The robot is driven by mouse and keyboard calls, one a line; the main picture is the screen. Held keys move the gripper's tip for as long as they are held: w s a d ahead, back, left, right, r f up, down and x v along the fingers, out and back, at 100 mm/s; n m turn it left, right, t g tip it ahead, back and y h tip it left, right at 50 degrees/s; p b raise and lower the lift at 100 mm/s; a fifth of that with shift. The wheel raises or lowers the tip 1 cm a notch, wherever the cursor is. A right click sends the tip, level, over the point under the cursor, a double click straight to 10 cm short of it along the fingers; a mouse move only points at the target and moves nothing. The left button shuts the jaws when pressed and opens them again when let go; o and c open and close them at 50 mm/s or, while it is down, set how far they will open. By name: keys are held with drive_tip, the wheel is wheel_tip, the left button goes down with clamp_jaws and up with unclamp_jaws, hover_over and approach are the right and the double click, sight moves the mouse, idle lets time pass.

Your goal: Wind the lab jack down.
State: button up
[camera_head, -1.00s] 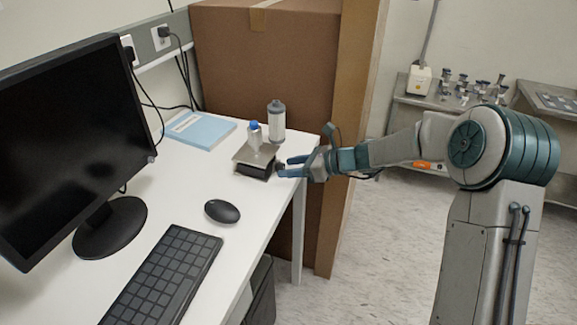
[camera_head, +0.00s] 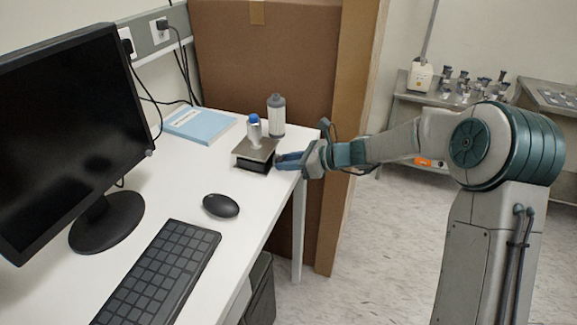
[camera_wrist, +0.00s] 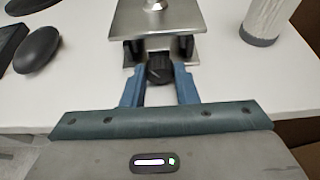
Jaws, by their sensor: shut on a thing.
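The lab jack (camera_head: 256,150) stands near the right edge of the white desk, a low black body under a flat metal top plate. It also shows in the wrist view (camera_wrist: 158,20), with its black knob (camera_wrist: 160,68) facing me. A small blue-capped bottle (camera_head: 254,126) stands on the top plate. My gripper (camera_head: 281,159) is at the right side of the jack. In the wrist view its blue fingers (camera_wrist: 160,78) are on both sides of the knob, shut on it. The jack's inner mechanism is mostly hidden.
A grey-capped white bottle (camera_head: 276,115) stands just behind the jack. A blue book (camera_head: 200,125), a mouse (camera_head: 221,205), a keyboard (camera_head: 158,272) and a monitor (camera_head: 70,140) are on the desk (camera_head: 215,170). A large cardboard box (camera_head: 265,60) stands behind the desk.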

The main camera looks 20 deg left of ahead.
drive_tip(key=n+b, duration=0.1)
drive_tip(key=b, duration=0.1)
drive_tip(key=shift+f+t+b, duration=0.2)
drive_tip(key=shift+t+b, duration=0.1)
drive_tip(key=shift+t, duration=0.1)
drive_tip(key=shift+r, duration=0.1)
drive_tip(key=shift+r, duration=0.1)
drive_tip(key=o, duration=1)
drive_tip(key=v, duration=1.4)
drive_tip(key=shift+s, duration=0.15)
